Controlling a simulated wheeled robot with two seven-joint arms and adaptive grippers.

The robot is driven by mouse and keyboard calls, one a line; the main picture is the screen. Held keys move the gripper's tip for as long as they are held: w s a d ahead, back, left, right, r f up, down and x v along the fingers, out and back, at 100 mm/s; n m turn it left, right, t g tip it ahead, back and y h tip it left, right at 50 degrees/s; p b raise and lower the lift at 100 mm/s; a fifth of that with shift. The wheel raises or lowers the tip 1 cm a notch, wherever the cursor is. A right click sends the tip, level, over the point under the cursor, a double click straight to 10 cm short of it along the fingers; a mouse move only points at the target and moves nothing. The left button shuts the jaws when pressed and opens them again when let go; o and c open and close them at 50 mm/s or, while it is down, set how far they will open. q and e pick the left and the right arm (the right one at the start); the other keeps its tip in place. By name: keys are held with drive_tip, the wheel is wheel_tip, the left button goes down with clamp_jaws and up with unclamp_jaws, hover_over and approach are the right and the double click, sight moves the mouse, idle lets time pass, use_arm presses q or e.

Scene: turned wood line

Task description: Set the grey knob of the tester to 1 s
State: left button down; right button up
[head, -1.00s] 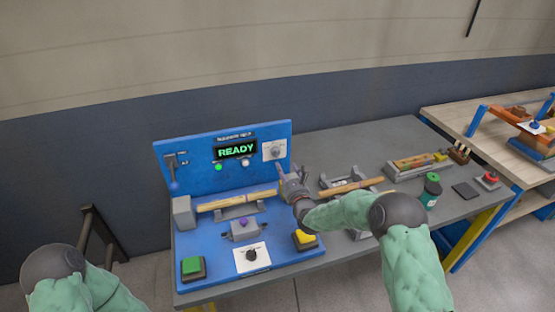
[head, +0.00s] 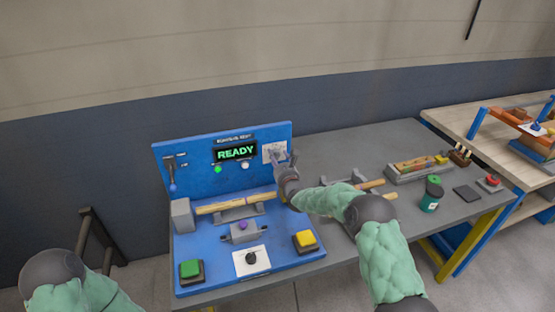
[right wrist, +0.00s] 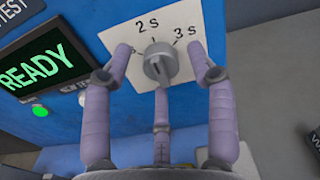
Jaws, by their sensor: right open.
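The blue tester (head: 205,200) shows READY in green on its display (head: 235,152). The grey knob (right wrist: 158,66) sits on a white plate (right wrist: 172,22) at the panel's upper right. My right gripper (head: 280,158) is at the plate in the head view and mostly covers the knob. Its three fingers are open, spread left, right and below the knob, with a visible gap on both sides. My left gripper is out of view.
A lever (head: 172,186) is at the panel's left. A turned wood piece (head: 235,203) lies in front of the panel. Green (head: 191,269) and yellow (head: 305,239) buttons and a black knob (head: 251,257) are on the base.

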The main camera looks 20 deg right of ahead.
drive_tip(key=c, duration=1.1)
drive_tip(key=shift+c, duration=0.2)
drive_tip(key=shift+n+b, duration=0.9)
drive_tip(key=shift+b, duration=0.35)
drive_tip(key=n+b, duration=0.3)
drive_tip(key=shift+n+b, duration=0.3)
drive_tip(key=n+b, duration=0.2)
drive_tip(key=n, duration=0.1)
drive_tip(key=shift+b, duration=0.35)
drive_tip(key=shift+a+r+n+b, duration=0.1)
drive_tip(key=shift+n+b, duration=0.85)
drive_tip(key=shift+n, duration=0.75)
